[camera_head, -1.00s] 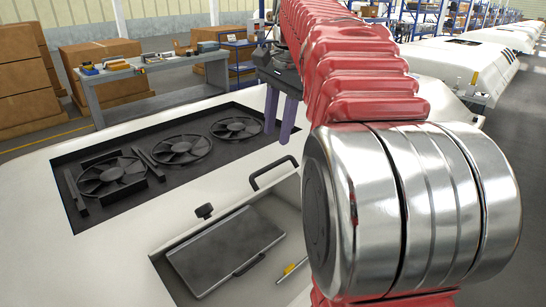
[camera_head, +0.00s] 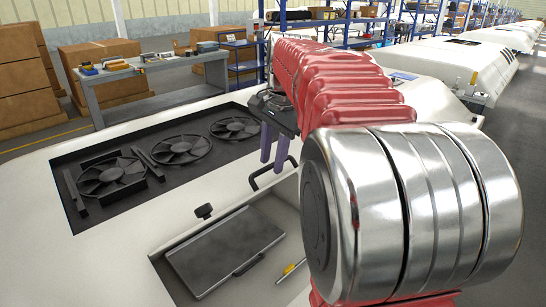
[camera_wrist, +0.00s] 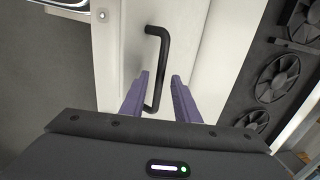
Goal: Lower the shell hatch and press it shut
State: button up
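The shell hatch is a pale panel (camera_head: 285,190) at the back right of the shell opening, partly hidden by my arm; its exact tilt is hard to tell. A bent black bar handle (camera_head: 253,179) sits on it. In the wrist view the hatch (camera_wrist: 184,50) is a white strip with the black handle (camera_wrist: 164,55) standing out. My gripper (camera_head: 271,164) points down at the handle, its purple fingers apart. In the wrist view my gripper (camera_wrist: 160,76) is open, with the handle's near part between the fingers. No finger clearly touches it.
The white shell (camera_head: 120,262) surrounds the opening, where a dark grey case (camera_head: 228,250) and a yellow-and-grey tool (camera_head: 292,267) lie. A black knob (camera_head: 204,211) stands at the opening's edge. A recess with several fans (camera_head: 181,148) lies behind. A workbench (camera_head: 155,85) stands farther back.

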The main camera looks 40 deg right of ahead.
grip_shut()
dwell(0.4)
